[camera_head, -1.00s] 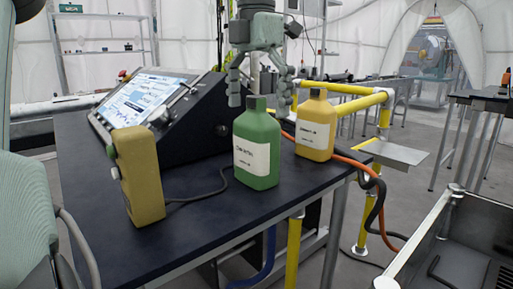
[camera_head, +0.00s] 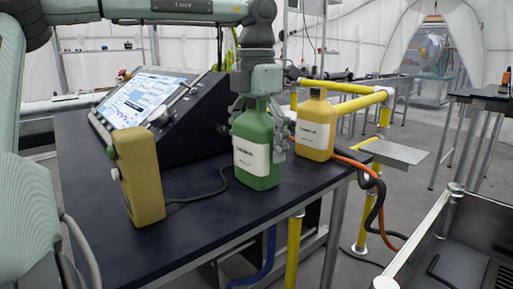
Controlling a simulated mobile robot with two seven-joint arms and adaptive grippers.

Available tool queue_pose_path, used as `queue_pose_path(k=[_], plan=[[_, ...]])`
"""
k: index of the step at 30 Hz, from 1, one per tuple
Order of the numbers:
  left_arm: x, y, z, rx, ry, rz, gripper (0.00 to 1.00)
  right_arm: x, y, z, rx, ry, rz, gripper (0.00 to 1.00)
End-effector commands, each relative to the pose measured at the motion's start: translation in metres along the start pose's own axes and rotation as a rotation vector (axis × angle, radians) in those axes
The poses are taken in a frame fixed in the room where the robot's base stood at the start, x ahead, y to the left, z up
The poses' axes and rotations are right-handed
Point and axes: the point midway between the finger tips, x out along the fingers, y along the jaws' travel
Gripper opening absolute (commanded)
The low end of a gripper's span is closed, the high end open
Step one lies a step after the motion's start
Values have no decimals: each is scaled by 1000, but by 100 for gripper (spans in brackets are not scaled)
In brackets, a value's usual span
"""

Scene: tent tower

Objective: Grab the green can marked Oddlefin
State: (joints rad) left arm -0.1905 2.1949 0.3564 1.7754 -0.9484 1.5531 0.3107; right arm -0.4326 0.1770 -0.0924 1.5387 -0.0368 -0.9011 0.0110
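The green can (camera_head: 257,160) stands upright near the right edge of the dark table. It has a white label whose print is too small to read surely. My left gripper (camera_head: 262,128) points straight down over it, with its fingers on either side of the can's upper part. The fingers are spread about as wide as the can, and I cannot tell whether they touch it. The can's cap and shoulders are partly hidden by the gripper. My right gripper is not in view.
A yellow can (camera_head: 315,125) with a white label stands close to the right of the green one. A yellow box (camera_head: 139,178) and a console with a lit screen (camera_head: 142,97) stand to the left. The table's front middle (camera_head: 205,215) is clear.

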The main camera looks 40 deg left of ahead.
Motion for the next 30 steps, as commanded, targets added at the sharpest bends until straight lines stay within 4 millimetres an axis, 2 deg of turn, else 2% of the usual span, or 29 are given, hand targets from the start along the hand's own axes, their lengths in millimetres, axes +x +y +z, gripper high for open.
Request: queue_pose_path(k=[2,15,23,30], plan=[[0,0,0,0,0,0,76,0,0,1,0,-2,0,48],[-2,0,0,0,-3,0,24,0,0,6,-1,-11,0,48],[-3,0,1,0,-3,1,24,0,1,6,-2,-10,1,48],[-20,0,1,-2,-6,2,24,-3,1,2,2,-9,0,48]])
